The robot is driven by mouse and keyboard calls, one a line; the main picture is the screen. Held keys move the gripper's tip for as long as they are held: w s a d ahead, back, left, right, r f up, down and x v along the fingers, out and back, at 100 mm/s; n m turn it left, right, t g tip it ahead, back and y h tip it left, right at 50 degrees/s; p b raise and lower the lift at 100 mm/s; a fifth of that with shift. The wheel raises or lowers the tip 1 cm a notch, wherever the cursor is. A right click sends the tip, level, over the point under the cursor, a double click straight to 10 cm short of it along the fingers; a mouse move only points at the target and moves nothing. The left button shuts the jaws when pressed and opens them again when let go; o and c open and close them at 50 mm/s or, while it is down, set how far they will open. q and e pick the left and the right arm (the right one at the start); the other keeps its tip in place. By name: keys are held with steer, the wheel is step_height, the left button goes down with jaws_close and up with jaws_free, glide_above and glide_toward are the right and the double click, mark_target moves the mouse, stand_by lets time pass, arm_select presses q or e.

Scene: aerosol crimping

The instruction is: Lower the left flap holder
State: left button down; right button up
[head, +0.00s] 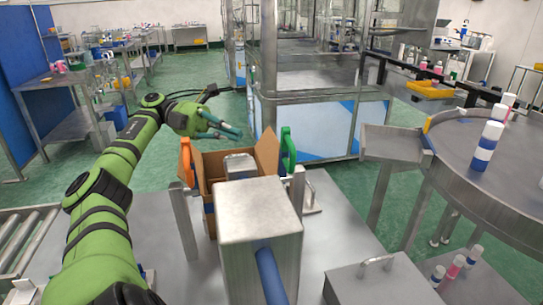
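The left flap holder is taken to be the orange piece (186,161) at the left side of the open cardboard box (208,200). It stands upright beside the box's left flap. A green flap holder (288,150) stands upright at the box's right side, next to a raised right flap (268,150). My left gripper (238,133) is above and behind the box, right of the orange holder and apart from it. Its teal fingers point right with nothing visible between them; their opening is unclear. My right gripper is out of view.
A metal block-shaped housing (258,212) with a blue rod stands in front of the box and hides part of it. A metal post (184,225) stands at the box's left. A round steel table (470,185) with bottles is at the right. A glass-walled machine (310,110) stands behind.

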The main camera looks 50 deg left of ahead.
arm_select(q)
steer(key=shift+w+d+f, duration=0.1)
steer(key=shift+d+f, duration=0.1)
steer(key=shift+d, duration=0.05)
steer(key=shift+w+d+f, duration=0.1)
steer(key=shift+w+d, duration=0.15)
steer(key=p, duration=0.2)
glide_toward(290, 165)
steer(key=w+d+r, duration=0.2)
steer(key=w+d, duration=0.1)
steer(key=shift+w+d+f, duration=0.3)
steer(key=shift+d+f, duration=0.05)
steer(key=shift+d, duration=0.35)
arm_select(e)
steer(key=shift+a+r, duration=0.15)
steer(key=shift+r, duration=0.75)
arm_select(q)
steer(key=shift+a+r, duration=0.1)
steer(key=shift+a, duration=0.05)
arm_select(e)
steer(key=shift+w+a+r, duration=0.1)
